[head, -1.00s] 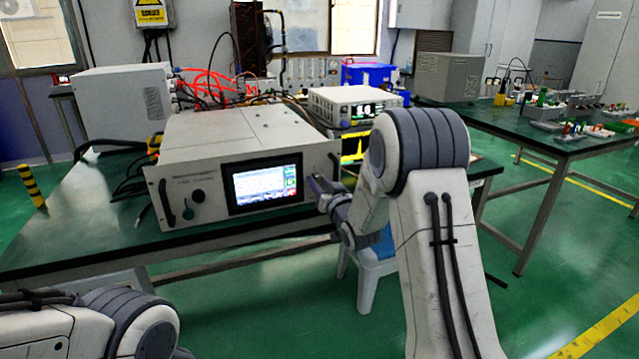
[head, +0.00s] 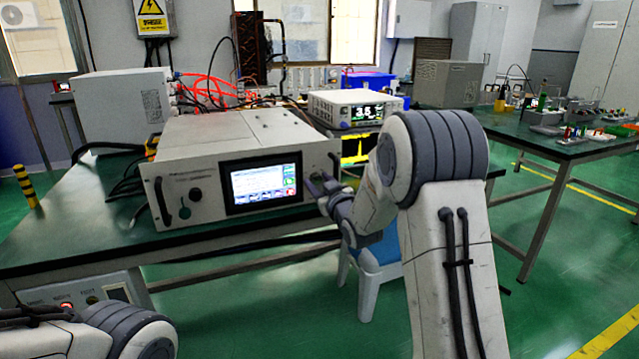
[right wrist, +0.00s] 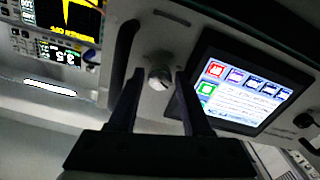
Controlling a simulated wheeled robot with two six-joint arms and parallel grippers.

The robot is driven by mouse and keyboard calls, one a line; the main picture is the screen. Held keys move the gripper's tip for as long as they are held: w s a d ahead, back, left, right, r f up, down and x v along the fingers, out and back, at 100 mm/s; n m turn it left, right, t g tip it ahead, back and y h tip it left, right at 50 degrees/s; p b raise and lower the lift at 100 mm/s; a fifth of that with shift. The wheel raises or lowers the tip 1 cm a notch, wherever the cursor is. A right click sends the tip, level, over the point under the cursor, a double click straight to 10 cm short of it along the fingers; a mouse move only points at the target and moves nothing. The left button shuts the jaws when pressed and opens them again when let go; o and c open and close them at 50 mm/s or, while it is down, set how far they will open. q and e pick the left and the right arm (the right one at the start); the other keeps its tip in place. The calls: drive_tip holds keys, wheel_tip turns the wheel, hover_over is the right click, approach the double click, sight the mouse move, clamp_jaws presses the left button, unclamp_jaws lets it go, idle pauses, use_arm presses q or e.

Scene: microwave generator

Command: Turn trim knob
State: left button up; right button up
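The microwave generator (head: 240,150) is a pale box on the green table, with a lit screen (head: 262,182) on its front. A small silver knob (right wrist: 158,77) sits on its front panel between the screen and a dark handle in the right wrist view; I take it as the trim knob. My right gripper (right wrist: 158,74) is open, its fingertips on either side of the knob; whether they touch it I cannot tell. In the head view my right gripper (head: 318,184) is at the panel's right end and hides the knob. My left gripper is out of view.
A dark round knob (head: 195,195) is on the panel's left part. A meter (head: 352,108) with a lit number display stands behind the generator. A box with a red light (head: 66,306) is under the table. A stool (head: 378,282) stands below my right arm.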

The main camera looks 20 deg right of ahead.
drive_tip(key=s, duration=1)
drive_tip(key=shift+s+d, duration=0.15)
drive_tip(key=shift+s, duration=0.1)
